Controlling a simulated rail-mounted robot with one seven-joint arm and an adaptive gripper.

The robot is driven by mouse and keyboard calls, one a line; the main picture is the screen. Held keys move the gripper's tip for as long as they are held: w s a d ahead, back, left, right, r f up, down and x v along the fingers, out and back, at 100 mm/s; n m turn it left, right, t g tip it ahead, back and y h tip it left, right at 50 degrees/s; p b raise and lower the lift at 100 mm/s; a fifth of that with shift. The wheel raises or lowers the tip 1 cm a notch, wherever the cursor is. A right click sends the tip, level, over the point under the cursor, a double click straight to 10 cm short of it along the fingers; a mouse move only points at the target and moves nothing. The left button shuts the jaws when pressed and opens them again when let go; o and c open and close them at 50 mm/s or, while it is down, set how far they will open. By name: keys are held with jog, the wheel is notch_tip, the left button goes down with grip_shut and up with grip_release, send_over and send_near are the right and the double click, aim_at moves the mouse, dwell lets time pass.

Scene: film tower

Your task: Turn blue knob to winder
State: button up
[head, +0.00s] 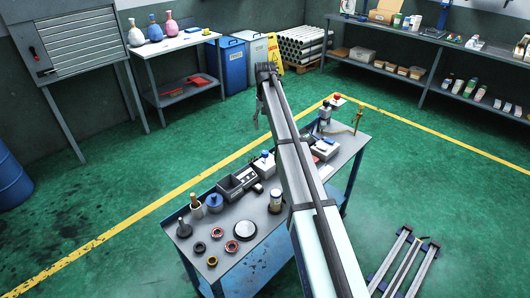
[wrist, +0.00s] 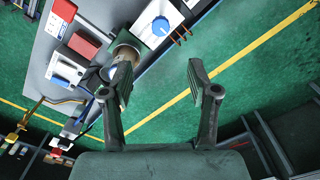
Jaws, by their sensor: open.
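A white box with a round blue knob (wrist: 160,27) sits on the workbench at the top middle of the wrist view. The knob also shows in the head view (head: 265,154), left of my arm; its markings are too small to read. My gripper (wrist: 160,82) is open and empty, fingers well apart, with green floor between them. The knob lies beyond the fingertips, and nothing touches it. In the head view my gripper (head: 263,108) hangs above the back of the bench. No winder label can be made out.
The grey workbench (head: 262,238) carries bottles, rings and small devices. A metal cylinder (wrist: 124,55) stands close to the left finger in the wrist view, with a red box (wrist: 86,43) beside it. Open green floor (head: 420,170) lies right of the bench.

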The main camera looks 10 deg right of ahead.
aim_at(265, 152)
notch_tip(265, 152, down, 15)
jog(key=p, duration=0.3)
jog(key=shift+r+p, duration=0.1)
jog(key=shift+p, duration=0.25)
grip_shut()
